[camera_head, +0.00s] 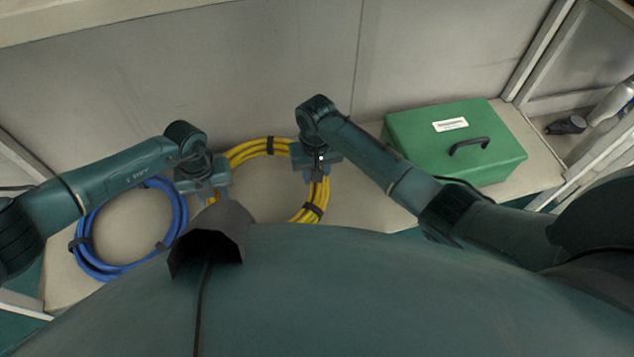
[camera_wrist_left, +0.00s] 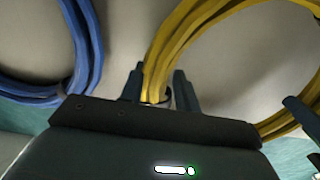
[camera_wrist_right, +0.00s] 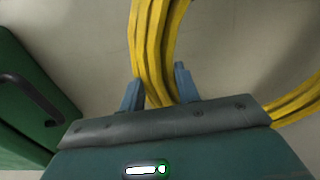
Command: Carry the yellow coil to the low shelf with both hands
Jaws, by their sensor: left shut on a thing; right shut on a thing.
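The yellow coil (camera_head: 262,147) has black ties and lies between my two grippers over the pale shelf (camera_head: 355,212). My left gripper (camera_head: 212,197) is shut on the coil's left side; the coil passes between its fingers in the left wrist view (camera_wrist_left: 158,88). My right gripper (camera_head: 317,178) is shut on the coil's right side, with the yellow strands between its fingers in the right wrist view (camera_wrist_right: 158,88). I cannot tell whether the coil touches the shelf. Part of its near side is hidden behind my own body.
A blue coil (camera_head: 84,230) lies to the left, close to my left gripper. A green case (camera_head: 415,135) with a black handle stands to the right. A grey wall (camera_head: 240,70) rises behind. At the far right, a rack (camera_head: 555,105) holds a pale cylinder (camera_head: 610,103).

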